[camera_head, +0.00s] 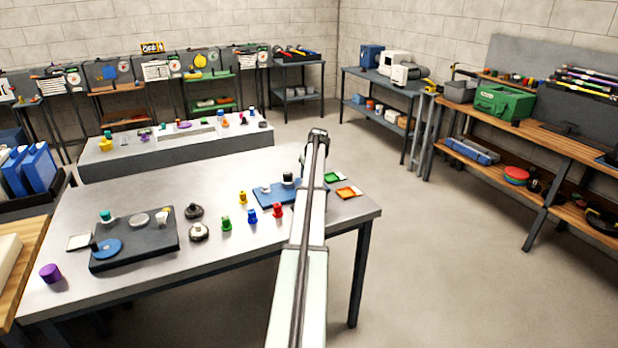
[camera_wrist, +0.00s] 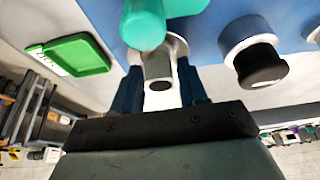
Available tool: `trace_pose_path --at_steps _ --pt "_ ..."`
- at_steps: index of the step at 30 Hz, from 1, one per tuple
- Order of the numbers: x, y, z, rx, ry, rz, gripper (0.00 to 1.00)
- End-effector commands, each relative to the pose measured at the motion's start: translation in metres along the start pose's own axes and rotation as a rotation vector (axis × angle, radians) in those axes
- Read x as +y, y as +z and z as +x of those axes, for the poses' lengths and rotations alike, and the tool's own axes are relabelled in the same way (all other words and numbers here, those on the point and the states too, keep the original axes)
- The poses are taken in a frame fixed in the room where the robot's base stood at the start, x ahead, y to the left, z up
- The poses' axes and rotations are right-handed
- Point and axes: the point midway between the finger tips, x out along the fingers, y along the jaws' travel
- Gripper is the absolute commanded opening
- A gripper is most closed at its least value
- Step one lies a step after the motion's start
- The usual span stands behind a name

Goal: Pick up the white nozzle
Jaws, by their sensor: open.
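In the wrist view, a pale grey-white nozzle (camera_wrist: 156,66) with a dark round opening and a wider flange sits at the blue board. My gripper (camera_wrist: 160,72) is open, with one dark blue finger on each side of the nozzle. I cannot tell whether either finger touches it. A teal rounded piece (camera_wrist: 143,26) overlaps the nozzle's upper part in this view. In the head view, my arm stretches over the table's right part and hides the nozzle and my fingertips. The blue board (camera_head: 265,195) shows left of the arm.
A white cylinder with a black top (camera_wrist: 262,66) stands close beside the gripper on the board. A green tray (camera_wrist: 80,54) and an orange tray (camera_head: 348,192) lie near the table edge. Red (camera_head: 277,210), blue (camera_head: 252,216) and green (camera_head: 226,224) pieces stand left of the arm.

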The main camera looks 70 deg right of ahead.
Motion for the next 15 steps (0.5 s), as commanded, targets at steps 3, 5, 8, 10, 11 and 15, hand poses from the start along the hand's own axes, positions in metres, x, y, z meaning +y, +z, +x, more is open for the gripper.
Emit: trace_pose_path --at_steps 3,5,8,10,11,15 --pt "-0.0001 0.0000 -0.0004 0.000 0.000 0.000 0.42" --pt "-0.0002 0.0000 -0.0005 0.000 0.000 0.000 0.39" --pt "-0.0002 0.0000 -0.0005 0.000 0.000 0.000 0.29" --pt "-0.0002 0.0000 -0.0006 0.000 0.000 0.000 0.22" --pt "-0.0002 0.0000 -0.0006 0.000 0.000 0.000 0.20" --pt "-0.0002 0.0000 -0.0007 0.000 0.000 0.000 0.06"
